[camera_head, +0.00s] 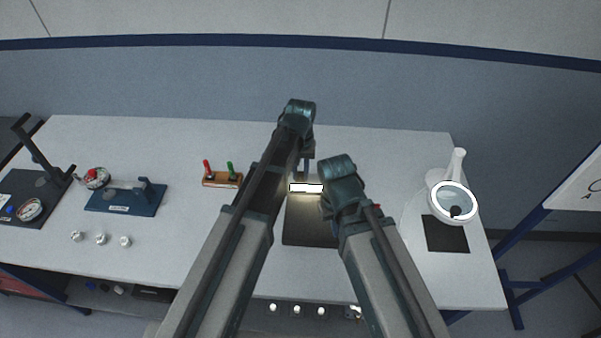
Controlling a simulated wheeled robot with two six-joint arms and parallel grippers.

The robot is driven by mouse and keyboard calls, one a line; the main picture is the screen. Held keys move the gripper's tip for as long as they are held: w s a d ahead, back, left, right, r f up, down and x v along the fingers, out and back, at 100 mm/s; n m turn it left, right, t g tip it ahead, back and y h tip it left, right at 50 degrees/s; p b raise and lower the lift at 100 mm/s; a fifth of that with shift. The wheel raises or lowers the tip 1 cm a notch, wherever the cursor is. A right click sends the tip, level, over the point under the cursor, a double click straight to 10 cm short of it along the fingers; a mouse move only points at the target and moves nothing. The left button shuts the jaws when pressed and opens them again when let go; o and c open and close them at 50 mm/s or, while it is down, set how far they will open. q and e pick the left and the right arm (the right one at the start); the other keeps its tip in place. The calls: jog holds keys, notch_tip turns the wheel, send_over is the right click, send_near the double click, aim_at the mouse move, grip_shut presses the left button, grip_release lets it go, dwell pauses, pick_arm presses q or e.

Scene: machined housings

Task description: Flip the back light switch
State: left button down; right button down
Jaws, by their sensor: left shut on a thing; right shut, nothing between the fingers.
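A light bar (306,188) glows white in the middle of the table, above a dark mat (310,232). A short bluish post (308,165) shows just behind the bar. My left gripper (300,112) is the higher one, over the table's back edge behind the light. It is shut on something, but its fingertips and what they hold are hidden. My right gripper (341,176) is shut and empty, just right of the lit bar. I cannot make out the back switch; my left arm covers part of the area around the light.
A wooden holder (222,181) with a red and a green handle stands left of my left arm. A blue fixture (127,199) and several small pale parts (101,239) lie further left. A ring magnifier lamp (453,202) stands at the right over a black mat (447,236).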

pick_arm(q)
jog(key=shift+w+d+f+g, duration=0.1)
jog(key=shift+w+g, duration=0.55)
jog(key=shift+g, duration=0.25)
pick_arm(e)
jog(key=shift+f, duration=0.3)
pick_arm(q)
jog(key=shift+w+g+b, duration=0.1)
jog(key=shift+g+b, duration=0.65)
jog(key=shift+g, duration=0.15)
pick_arm(e)
jog(key=shift+f, duration=0.45)
pick_arm(q)
jog(key=shift+g, duration=0.5)
pick_arm(e)
jog(key=shift+f, duration=0.25)
pick_arm(q)
jog(key=shift+s, duration=0.2)
jog(key=c, duration=0.7)
grip_release()
jog(key=shift+w+r, duration=0.1)
jog(key=shift+r, duration=0.2)
pick_arm(e)
jog(key=shift+r, duration=0.2)
